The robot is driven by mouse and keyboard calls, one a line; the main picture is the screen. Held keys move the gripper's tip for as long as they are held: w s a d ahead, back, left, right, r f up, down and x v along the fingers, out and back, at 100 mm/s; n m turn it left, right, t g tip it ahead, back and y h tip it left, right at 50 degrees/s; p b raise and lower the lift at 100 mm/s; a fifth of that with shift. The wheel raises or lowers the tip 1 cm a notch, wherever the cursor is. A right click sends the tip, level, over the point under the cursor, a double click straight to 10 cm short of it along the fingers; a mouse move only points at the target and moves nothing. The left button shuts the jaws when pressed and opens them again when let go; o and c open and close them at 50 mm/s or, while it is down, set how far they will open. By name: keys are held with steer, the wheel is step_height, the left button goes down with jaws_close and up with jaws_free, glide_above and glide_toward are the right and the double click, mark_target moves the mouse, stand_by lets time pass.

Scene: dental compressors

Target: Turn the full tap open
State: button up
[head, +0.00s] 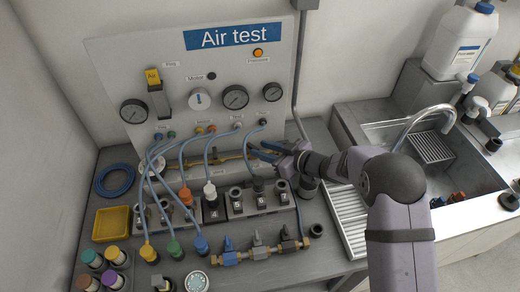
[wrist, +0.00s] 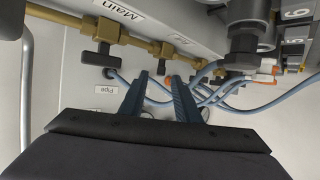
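No label reading "full" can be made out, so I cannot tell which tap is the full one. A brass pipe (head: 232,158) runs along the foot of the air test panel. In the wrist view, the pipe carries a dark tap handle (wrist: 97,57) near an upside-down "Main" label (wrist: 118,10) and another dark handle (wrist: 160,65) beside it. My gripper (head: 268,151) is at the right end of the pipe, in front of the panel. Its blue fingers, also in the wrist view (wrist: 160,90), are apart with nothing between them. The fingers appear clear of both handles.
A front manifold (head: 258,252) carries blue, black and grey taps. Blue hoses (head: 180,160) arc from the panel to the numbered sockets, close to my gripper. Gauges (head: 235,97) sit above. A sink (head: 440,150) is at the right; a yellow tray (head: 111,223) is at the left.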

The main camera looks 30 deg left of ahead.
steer(key=b+v, duration=0.1)
steer(key=v, duration=0.4)
steer(key=shift+d+r, duration=0.15)
steer(key=shift+d, duration=0.05)
